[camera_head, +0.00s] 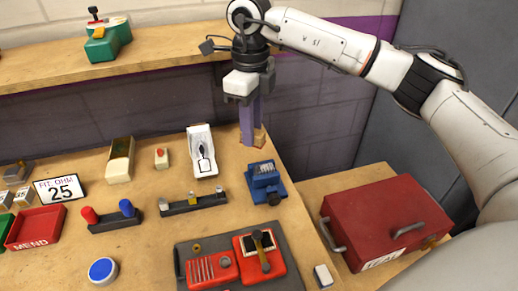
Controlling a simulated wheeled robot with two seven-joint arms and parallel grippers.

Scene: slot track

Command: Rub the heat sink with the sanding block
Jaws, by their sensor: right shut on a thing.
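My right gripper (252,137) hangs down from the upper middle, near the back wall. Its purple fingers are shut on a small tan block (260,137), which looks like the sanding block and is partly hidden by the fingers. The block is at the back edge of the bench, beyond the blue device. I cannot tell for sure which thing is the heat sink. A red part with pale ribs (201,270) lies on a dark tray at the front and may be it. The tan block is well apart from it. My left gripper is not in view.
The blue device (265,183) stands between the gripper and the dark tray (290,266). A white switch plate (201,151) and a black bar with posts (193,204) are to the left. A red toolbox (380,218) stands at right. A wooden shelf (150,60) runs above.

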